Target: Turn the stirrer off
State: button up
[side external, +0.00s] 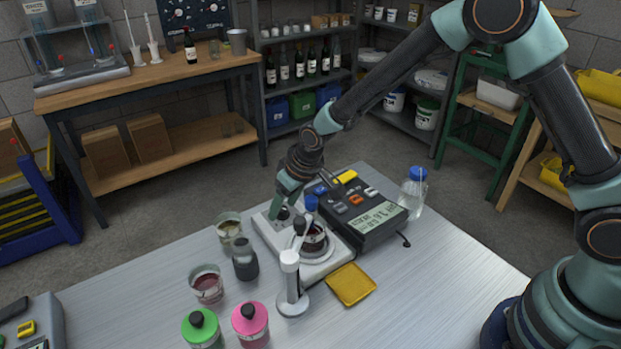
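The stirrer (323,270) is a low white device on the metal table. A small vessel with dark reddish liquid (315,238) stands on its round plate. My gripper (284,208) points down at the far left end of the stirrer, over a small dark control there. The fingertips are very close to this control. I cannot tell whether they touch it or whether they are open or shut. The control's setting is too small to read.
A dark meter with a lit display (378,218) sits right beside the stirrer. A white stand (291,285), a yellow tray (351,285), beakers (207,285), a dark bottle (244,260) and pink-capped (250,322) and green-capped (201,328) bottles are near. A blue-capped bottle (413,195) stands behind right.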

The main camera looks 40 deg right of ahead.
grip_shut()
jog(key=shift+d+n, duration=0.15)
jog(key=shift+n, duration=1.35)
jog(key=shift+w, duration=0.1)
jog(key=shift+o, duration=0.3)
grip_release()
jog(key=shift+s+r, duration=0.2)
jog(key=shift+r, duration=0.35)
jog(key=v, duration=1.1)
jog(key=shift+d, duration=0.15)
